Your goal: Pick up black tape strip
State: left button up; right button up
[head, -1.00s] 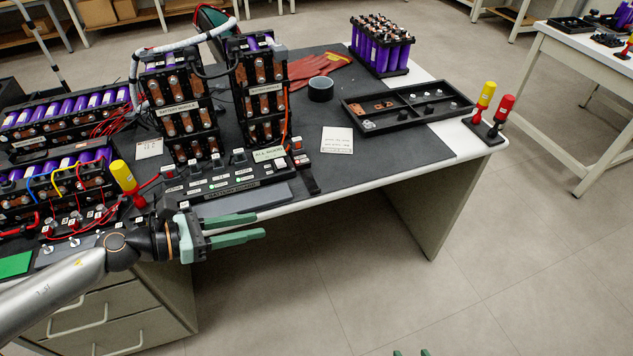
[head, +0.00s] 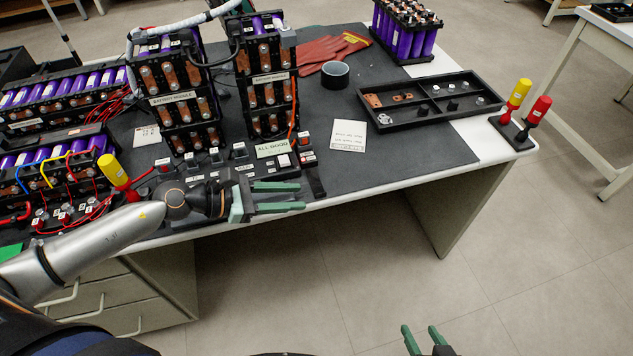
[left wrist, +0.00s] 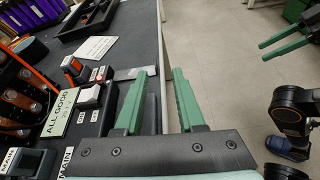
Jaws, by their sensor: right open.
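A short dark strip (head: 316,181), which looks like the black tape strip, lies at the table's front edge beside the switch board. In the left wrist view it shows as a greyish strip (left wrist: 128,73) near the left fingertip. My left gripper (head: 302,197) is open and empty at the front edge, its fingers pointing right, with the tips just left of and near the strip. Its two parted fingers also show in the left wrist view (left wrist: 160,74). My right gripper (head: 420,331) is open and empty at the bottom of the head view, away from the table.
The switch board (head: 225,172) with an "ALL GOOD" label lies left of the strip. Battery modules (head: 268,92) stand behind it. A black tape roll (head: 335,75), a white card (head: 348,134) and a black tray (head: 420,113) lie further back. The mat right of the strip is clear.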

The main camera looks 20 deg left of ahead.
aim_at(322, 193)
pick_arm(q)
jog(key=x, duration=0.5)
jog(key=shift+w+a, duration=0.1)
jog(key=shift+w, duration=0.3)
jog(key=shift+w+d+f, duration=0.25)
jog(key=shift+w+d, duration=0.05)
jog(key=shift+d, duration=0.15)
jog(key=shift+c, duration=0.2)
grip_shut()
